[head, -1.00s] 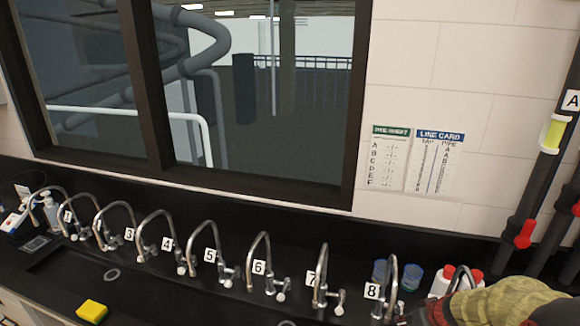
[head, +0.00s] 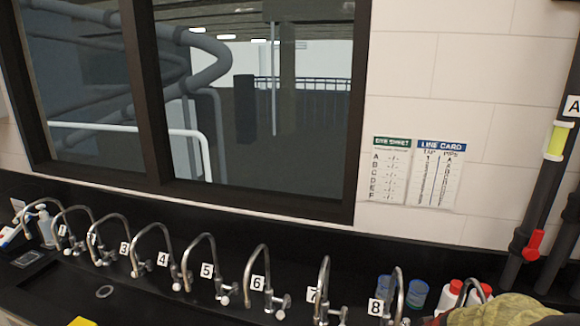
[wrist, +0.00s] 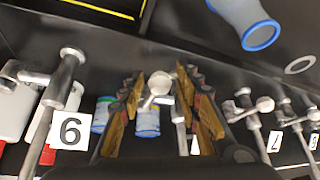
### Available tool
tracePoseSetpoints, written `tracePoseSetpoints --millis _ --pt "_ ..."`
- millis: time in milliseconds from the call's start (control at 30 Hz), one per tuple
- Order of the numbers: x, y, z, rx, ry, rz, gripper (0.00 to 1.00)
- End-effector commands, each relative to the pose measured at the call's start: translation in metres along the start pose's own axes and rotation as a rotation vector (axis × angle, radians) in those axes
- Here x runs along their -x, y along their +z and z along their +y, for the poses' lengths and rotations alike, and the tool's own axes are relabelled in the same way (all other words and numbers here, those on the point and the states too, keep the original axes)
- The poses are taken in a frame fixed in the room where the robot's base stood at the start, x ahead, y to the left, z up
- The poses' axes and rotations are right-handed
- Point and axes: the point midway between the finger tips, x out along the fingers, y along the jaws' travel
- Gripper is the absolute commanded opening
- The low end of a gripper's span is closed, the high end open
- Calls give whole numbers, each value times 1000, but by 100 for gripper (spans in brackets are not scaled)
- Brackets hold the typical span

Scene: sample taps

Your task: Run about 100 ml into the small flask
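In the wrist view my gripper (wrist: 158,92) is open, its two fingers apart. A pale round tap knob (wrist: 157,86) shows between them; I cannot tell whether either finger touches it. Tap 8 (head: 394,293) stands at the lower right of the head view. Two small blue-rimmed vessels stand near it, one left (head: 383,286) and one right (head: 417,293). A larger-looking grey-blue vessel with a blue rim (wrist: 243,22) is at the top of the wrist view. I cannot tell which vessel is the small flask.
Numbered taps line the black counter, including tap 7 (head: 323,290) and tap 6 (head: 258,280). White bottles with red caps (head: 451,294) stand right of tap 8. A dye sheet (head: 390,170) and line card (head: 438,173) hang on the wall; a pipe labelled A (head: 571,106) is right.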

Motion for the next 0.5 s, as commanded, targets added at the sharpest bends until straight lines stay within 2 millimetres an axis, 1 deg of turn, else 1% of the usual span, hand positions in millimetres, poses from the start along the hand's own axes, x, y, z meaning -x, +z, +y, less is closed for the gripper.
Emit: tracePoseSetpoints --millis 500 --pt "56 -1 0 -1 1 2 33"
